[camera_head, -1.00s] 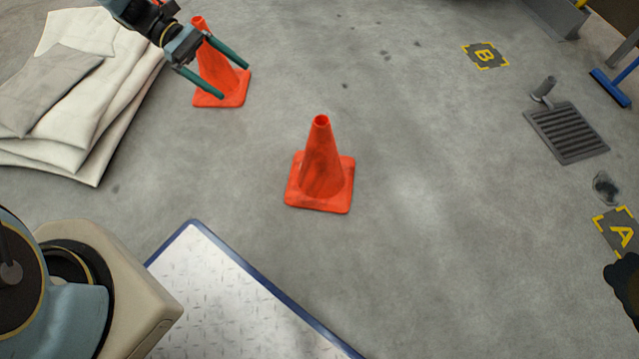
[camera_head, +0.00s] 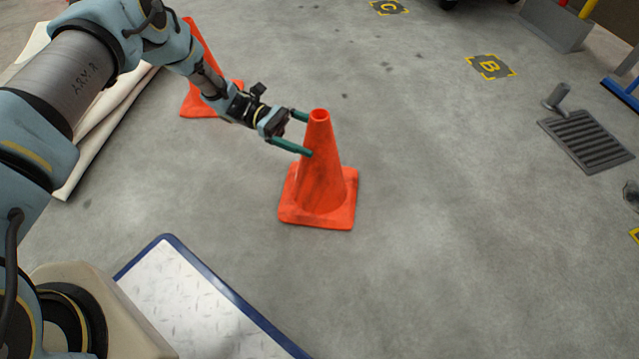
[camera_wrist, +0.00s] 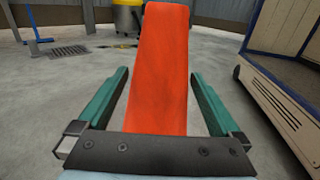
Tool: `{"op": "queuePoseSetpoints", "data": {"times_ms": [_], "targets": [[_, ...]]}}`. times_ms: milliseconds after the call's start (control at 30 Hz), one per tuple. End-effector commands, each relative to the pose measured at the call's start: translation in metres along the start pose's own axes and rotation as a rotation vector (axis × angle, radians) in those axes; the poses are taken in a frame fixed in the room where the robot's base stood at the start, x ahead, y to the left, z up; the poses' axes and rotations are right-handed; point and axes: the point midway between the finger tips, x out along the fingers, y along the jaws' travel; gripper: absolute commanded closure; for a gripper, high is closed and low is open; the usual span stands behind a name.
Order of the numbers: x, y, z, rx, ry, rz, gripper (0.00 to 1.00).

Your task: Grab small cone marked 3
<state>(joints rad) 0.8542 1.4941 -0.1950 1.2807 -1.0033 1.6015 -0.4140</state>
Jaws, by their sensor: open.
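An orange cone (camera_head: 322,180) stands upright on the concrete floor in the middle of the head view. No number shows on its visible sides. My gripper (camera_head: 304,134) is open at the upper part of this cone, coming from the left. In the wrist view the cone (camera_wrist: 160,70) fills the space between the two green fingers (camera_wrist: 158,98), with a gap on each side near the fingertips. A second orange cone (camera_head: 196,100) stands behind my arm at the upper left, partly hidden by it. No mark is readable on that one either.
Folded pale cloth (camera_head: 95,140) lies at the left, partly behind my arm. A floor drain (camera_head: 585,140) with a short pipe and floor marks B (camera_head: 490,66) and C (camera_head: 389,7) are right and back. Floor right of the cone is clear.

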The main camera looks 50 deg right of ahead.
Motion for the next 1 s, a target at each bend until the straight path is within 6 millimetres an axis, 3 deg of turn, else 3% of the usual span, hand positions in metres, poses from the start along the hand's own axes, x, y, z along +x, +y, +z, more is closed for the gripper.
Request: {"op": "queuePoseSetpoints", "data": {"times_ms": [400,700,1000], "targets": [[0.049,-0.001,-0.002,0.0,0.002,-0.002,0.0],[0.054,0.0,0.001,0.002,0.002,0.002,0.0],[0.054,0.0,0.001,0.001,0.002,0.001,0.31]]}}
